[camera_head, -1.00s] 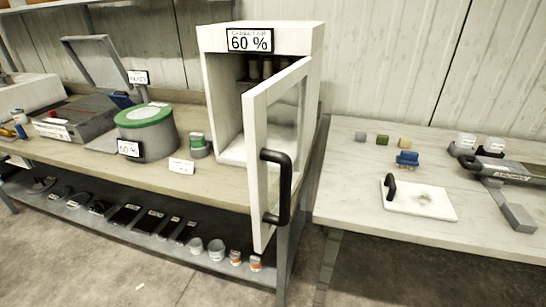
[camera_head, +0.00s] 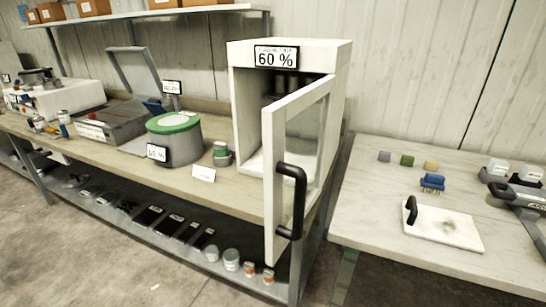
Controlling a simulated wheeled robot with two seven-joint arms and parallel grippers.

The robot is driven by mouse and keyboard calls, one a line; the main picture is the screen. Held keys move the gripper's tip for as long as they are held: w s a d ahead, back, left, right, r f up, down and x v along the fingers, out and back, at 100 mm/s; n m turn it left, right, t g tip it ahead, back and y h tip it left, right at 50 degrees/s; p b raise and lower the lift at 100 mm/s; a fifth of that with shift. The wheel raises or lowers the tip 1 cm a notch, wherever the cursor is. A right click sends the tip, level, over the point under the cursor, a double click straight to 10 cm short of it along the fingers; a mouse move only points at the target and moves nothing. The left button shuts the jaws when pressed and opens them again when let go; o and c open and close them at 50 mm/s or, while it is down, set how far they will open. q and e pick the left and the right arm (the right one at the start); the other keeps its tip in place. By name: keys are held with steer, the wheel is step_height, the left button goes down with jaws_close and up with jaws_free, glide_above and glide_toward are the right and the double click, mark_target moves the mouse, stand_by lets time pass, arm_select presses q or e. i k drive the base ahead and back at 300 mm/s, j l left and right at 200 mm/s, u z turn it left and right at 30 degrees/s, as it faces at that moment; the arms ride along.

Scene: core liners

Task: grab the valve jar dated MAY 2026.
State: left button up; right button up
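Several small jars stand on the lower shelf: a grey jar (camera_head: 211,253), a pale jar (camera_head: 232,259), and two orange-labelled jars, one (camera_head: 249,269) beside the other (camera_head: 268,276). A green-and-grey jar (camera_head: 221,154) stands on the bench beside the green-lidded drum (camera_head: 173,138). Dim jar-like shapes (camera_head: 281,84) stand inside the white cabinet (camera_head: 244,110). No date can be read on any of them, so I cannot tell which is the valve jar dated MAY 2026.
The cabinet door (camera_head: 268,172) stands open toward me, with a black handle (camera_head: 293,202). The right table (camera_head: 375,220) holds small blocks, a blue piece (camera_head: 432,183) and a white plate with a handle (camera_head: 443,228).

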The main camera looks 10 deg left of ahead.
mark_target(39, 122)
steer(key=u, duration=1.8)
steer(key=i+j+u, duration=0.1)
steer(key=i+u, duration=0.35)
steer(key=i, duration=1.7)
steer(key=i+z, duration=0.1)
steer(key=i, duration=0.4)
steer(key=i+j+z, duration=0.15)
steer(key=i, duration=0.3)
steer(key=i+j+z, duration=0.1)
steer(key=i, duration=0.4)
